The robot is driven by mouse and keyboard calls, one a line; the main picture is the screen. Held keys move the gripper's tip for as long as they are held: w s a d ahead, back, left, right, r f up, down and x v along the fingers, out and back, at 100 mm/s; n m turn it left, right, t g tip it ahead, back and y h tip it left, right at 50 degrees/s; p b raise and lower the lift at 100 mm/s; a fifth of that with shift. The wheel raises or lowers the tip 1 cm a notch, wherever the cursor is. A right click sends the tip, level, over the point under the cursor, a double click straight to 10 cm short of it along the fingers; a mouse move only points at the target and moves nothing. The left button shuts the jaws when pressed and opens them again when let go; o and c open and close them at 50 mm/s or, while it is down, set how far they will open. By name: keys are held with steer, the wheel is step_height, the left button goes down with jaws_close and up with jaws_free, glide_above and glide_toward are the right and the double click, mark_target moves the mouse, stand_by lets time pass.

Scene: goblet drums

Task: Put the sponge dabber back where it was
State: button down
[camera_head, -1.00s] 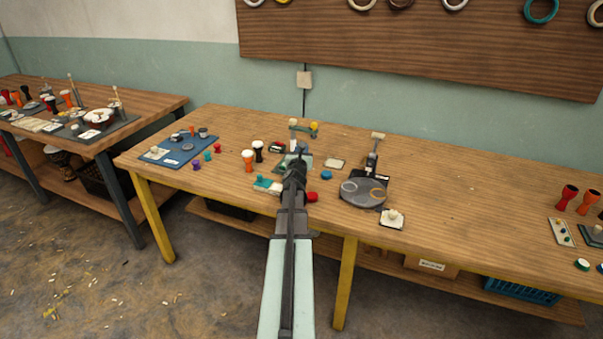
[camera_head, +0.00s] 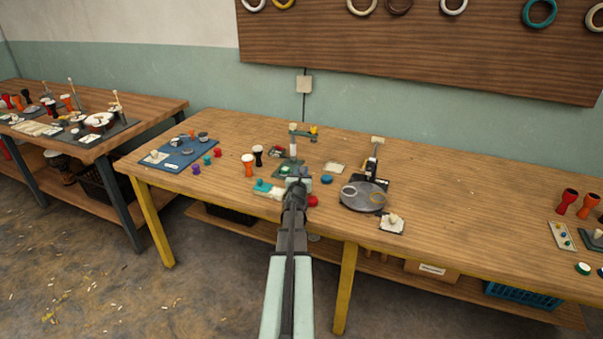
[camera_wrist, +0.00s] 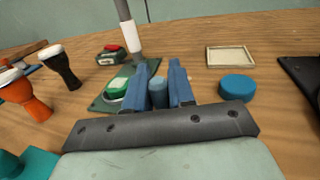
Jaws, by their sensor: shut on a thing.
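My gripper (camera_head: 297,180) is over the middle of the near table, in front of the stand with a white post. In the wrist view its two blue fingers (camera_wrist: 160,90) are shut on a small blue-grey cylinder (camera_wrist: 158,92), which I take to be the sponge dabber. Its lower end is hidden by the gripper body, so I cannot tell whether it touches anything. Behind the fingers is a dark green base plate (camera_wrist: 107,103) with a green pad (camera_wrist: 117,88) and a white-sleeved post (camera_wrist: 131,38).
A blue puck (camera_wrist: 237,87) and a shallow pale tray (camera_wrist: 230,57) lie right of the fingers. Orange (camera_wrist: 28,97) and black (camera_wrist: 60,67) drums stand left. A red block (camera_head: 312,201) is close by my gripper.

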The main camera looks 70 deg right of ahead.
steer(key=shift+f, duration=0.15)
steer(key=c, duration=1)
jaws_free()
steer(key=shift+o, duration=0.2)
steer(key=shift+r, duration=0.2)
steer(key=v, duration=1.2)
